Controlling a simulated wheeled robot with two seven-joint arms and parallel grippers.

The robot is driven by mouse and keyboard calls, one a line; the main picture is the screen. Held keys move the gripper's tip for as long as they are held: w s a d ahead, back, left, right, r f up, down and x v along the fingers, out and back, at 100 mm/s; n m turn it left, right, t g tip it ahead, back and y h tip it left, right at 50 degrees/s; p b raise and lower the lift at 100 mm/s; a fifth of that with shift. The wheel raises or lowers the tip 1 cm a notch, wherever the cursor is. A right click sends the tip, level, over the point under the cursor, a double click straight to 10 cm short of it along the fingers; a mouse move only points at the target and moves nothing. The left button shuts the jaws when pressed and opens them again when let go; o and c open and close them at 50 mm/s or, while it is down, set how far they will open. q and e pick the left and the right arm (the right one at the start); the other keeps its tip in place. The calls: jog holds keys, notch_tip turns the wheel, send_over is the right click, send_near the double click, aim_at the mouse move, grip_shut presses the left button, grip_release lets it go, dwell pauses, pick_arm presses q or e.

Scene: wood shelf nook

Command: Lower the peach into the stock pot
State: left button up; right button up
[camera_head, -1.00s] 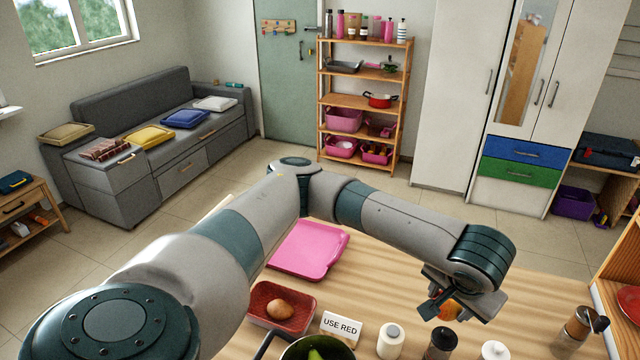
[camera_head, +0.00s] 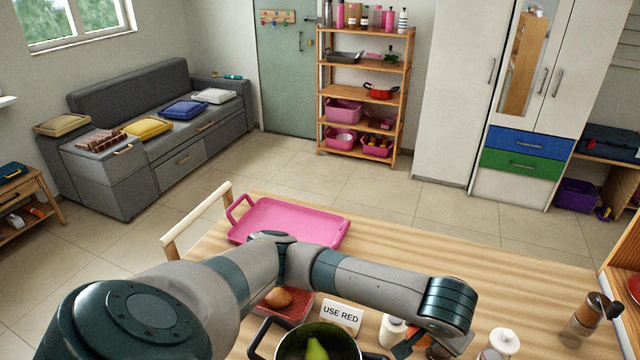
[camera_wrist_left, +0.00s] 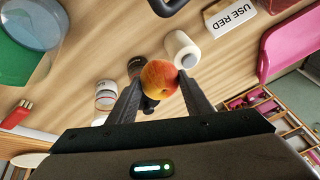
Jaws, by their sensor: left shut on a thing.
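The peach (camera_wrist_left: 160,78), yellow and red, sits between the two fingers of my left gripper (camera_wrist_left: 158,88), which is shut on it. In the head view my left gripper (camera_head: 408,345) is at the bottom edge, right of the pot and among the jars; the peach is mostly hidden there. The stock pot (camera_head: 273,338) is dark, with side handles, and holds a green pear (camera_head: 316,349). Its lower part is cut off by the frame. My right gripper is not in view.
A red tray (camera_head: 301,306) with a brown round item stands behind the pot, beside a "USE RED" sign (camera_head: 342,315). White jar (camera_head: 392,329) and white-lidded jar (camera_head: 500,345) flank my gripper. A pink tray (camera_head: 290,222) lies at the back. Table space at right back is clear.

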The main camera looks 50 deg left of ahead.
pick_arm(q)
jog(key=shift+s+f, duration=0.1)
jog(key=shift+f, duration=0.1)
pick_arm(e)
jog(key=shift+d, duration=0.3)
